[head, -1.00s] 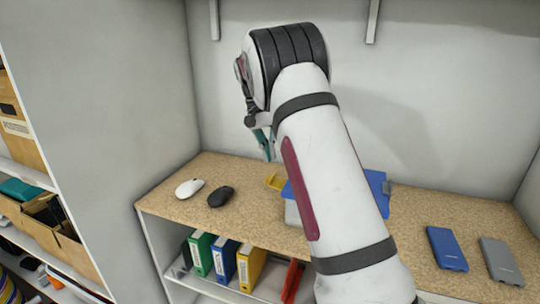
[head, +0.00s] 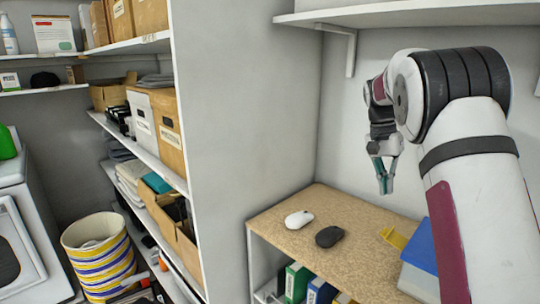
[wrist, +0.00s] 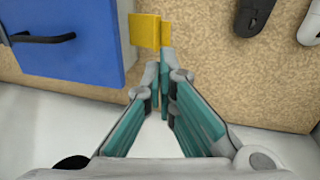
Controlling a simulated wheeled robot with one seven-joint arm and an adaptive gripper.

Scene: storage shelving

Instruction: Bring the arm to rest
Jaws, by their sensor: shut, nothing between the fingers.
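My gripper (head: 384,178) is in the air above the cork-topped shelf (head: 372,258), in the upper right of the head view. Its teal-padded fingers are shut with nothing between them. In the wrist view my gripper (wrist: 165,72) points down toward the shelf top, with its tips close below a yellow piece (wrist: 146,31) in the picture. My white arm with dark bands fills the right of the head view and hides part of the shelf.
A white mouse (head: 299,219) and a black mouse (head: 329,237) lie on the shelf. A blue-lidded box (head: 421,247) with a yellow latch stands right of them. Binders (head: 297,283) stand below. A tall side panel (head: 250,130) divides off shelving with boxes (head: 168,130). A striped basket (head: 98,255) stands left.

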